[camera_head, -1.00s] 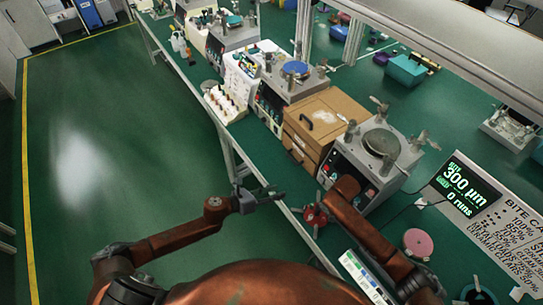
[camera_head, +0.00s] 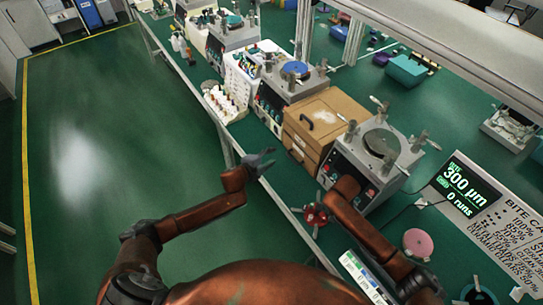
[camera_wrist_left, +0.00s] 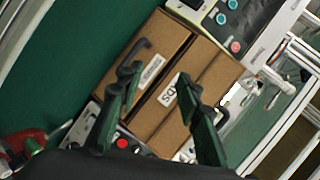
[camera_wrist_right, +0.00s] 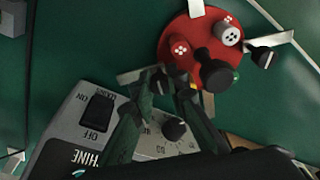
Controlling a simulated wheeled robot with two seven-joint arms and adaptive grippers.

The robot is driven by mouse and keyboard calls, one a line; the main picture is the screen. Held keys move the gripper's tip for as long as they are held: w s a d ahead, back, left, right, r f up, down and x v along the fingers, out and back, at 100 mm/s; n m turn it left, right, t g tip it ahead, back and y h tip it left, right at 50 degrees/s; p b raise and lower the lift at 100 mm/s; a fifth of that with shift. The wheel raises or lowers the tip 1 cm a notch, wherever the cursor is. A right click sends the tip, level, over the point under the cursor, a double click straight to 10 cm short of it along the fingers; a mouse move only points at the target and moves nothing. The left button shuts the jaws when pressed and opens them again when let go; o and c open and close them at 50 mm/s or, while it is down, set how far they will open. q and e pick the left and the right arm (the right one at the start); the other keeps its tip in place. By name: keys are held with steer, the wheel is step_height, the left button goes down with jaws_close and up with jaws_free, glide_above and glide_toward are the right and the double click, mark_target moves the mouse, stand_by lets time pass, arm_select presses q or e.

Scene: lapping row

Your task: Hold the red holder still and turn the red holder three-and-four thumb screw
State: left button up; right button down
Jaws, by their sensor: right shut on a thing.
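The red holder (camera_head: 316,214) lies on the green bench in front of the near lapping machine. I cannot tell which knob is three-and-four. My right gripper (camera_wrist_right: 172,82) is shut at the holder's near edge; its fingers hide the exact grip. My left gripper (camera_head: 264,160) is open and empty, over the bench's front edge beside the wooden cabinet, apart from the holder. It also shows open in the left wrist view (camera_wrist_left: 157,77).
The lapping machine (camera_head: 362,175) stands right behind the holder, with the wooden drawer cabinet (camera_head: 318,122) beside it. A pink disc (camera_head: 418,242) and a display reading 300 µm (camera_head: 464,188) lie to the right. The floor left of the bench is clear.

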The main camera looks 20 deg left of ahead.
mark_target(303, 209)
arm_select(q)
steer(key=n, duration=0.2)
steer(key=w+f+n+g+y, duration=0.1)
steer(key=n, duration=0.2)
steer(key=w+n, duration=0.1)
steer(key=n, duration=0.1)
steer(key=shift+a+f+g, duration=0.1)
steer(key=shift+f+g, duration=0.15)
steer(key=shift+g, duration=0.05)
steer(key=shift+c, duration=0.3)
